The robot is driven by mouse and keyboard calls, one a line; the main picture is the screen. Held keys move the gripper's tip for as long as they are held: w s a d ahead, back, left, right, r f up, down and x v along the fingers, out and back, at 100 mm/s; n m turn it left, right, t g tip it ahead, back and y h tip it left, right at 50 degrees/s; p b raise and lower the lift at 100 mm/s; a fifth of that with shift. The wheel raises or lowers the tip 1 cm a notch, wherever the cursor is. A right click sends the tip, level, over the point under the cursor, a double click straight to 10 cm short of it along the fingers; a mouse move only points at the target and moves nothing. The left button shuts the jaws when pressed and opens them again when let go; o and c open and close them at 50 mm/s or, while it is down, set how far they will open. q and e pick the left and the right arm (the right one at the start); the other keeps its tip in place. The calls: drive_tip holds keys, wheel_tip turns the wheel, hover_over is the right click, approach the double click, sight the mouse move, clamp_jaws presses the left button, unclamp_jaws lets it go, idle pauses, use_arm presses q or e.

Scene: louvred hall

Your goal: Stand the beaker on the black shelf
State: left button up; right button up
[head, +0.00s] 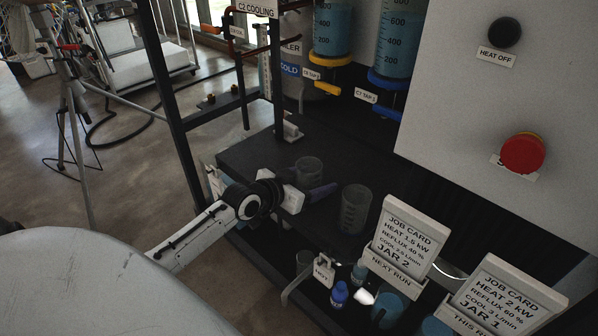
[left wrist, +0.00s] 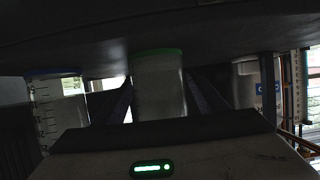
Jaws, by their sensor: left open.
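A clear beaker (head: 309,170) stands upright on the black shelf (head: 258,157), just beyond my left gripper (head: 314,186). The left wrist view, which looks upside down, shows a beaker with a green edge against the shelf (left wrist: 158,85) between my two fingers. The fingers are open, one on each side of it; I cannot tell whether they touch it. A second clear beaker (head: 355,208) with markings stands on the shelf to the right. A marked beaker with a blue edge also shows in the left wrist view (left wrist: 60,112). My right gripper is not in view.
Two job card stands, JAR 2 (head: 407,238) and JAR 1 (head: 507,297), are at the lower right. Blue bottles (head: 339,294) sit below the shelf. Frame posts (head: 172,100) rise at the left. Blue graduated vessels (head: 397,50) hang above. A red button (head: 522,153) is on the panel.

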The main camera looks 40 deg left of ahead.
use_arm(q)
drive_tip(key=p+v, duration=0.1)
drive_tip(key=v, duration=0.8)
drive_tip(key=shift+s+r+p, duration=0.1)
drive_tip(key=shift+s+p, duration=0.15)
drive_tip(key=shift+p, duration=0.15)
drive_tip(key=shift+s+r, duration=0.2)
drive_tip(key=shift+s, duration=0.2)
